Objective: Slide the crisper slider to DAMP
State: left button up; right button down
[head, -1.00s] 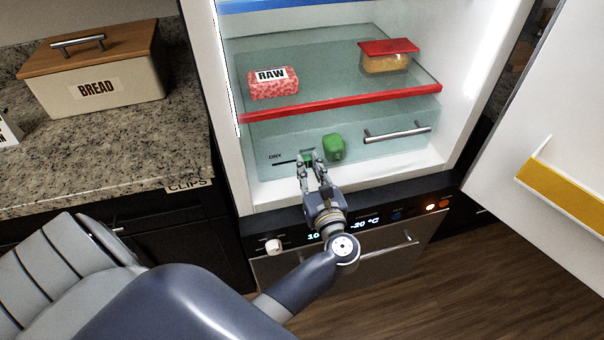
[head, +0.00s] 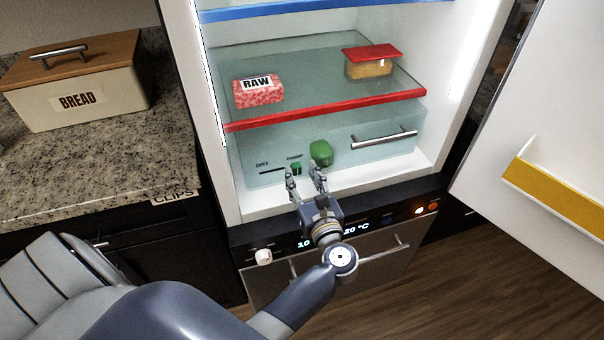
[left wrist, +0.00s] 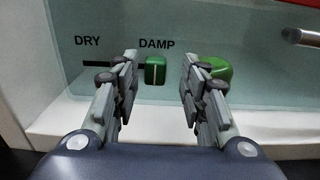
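The crisper slider is a small green block (left wrist: 155,70) with a pale vertical line. It sits at the right end of its dark track, under the DAMP label (left wrist: 157,43); the DRY label (left wrist: 87,41) is at the left end. In the head view the slider (head: 296,168) shows on the crisper drawer front (head: 350,158). My left gripper (head: 304,172) is open in front of the drawer. In the left wrist view its fingers (left wrist: 158,75) stand on either side of the slider, with visible gaps to it. My right gripper is not in view.
A green vegetable (head: 320,152) is behind the clear drawer front, right of the slider. The drawer has a metal bar handle (head: 384,138). A red-edged shelf (head: 330,108) is above, and the open fridge door (head: 530,110) is at right. A control panel with knobs (head: 264,257) lies below.

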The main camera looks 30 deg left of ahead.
pick_arm(q)
jog(key=v, duration=0.6)
jog(key=shift+d, duration=0.25)
jog(key=shift+s+r, duration=0.1)
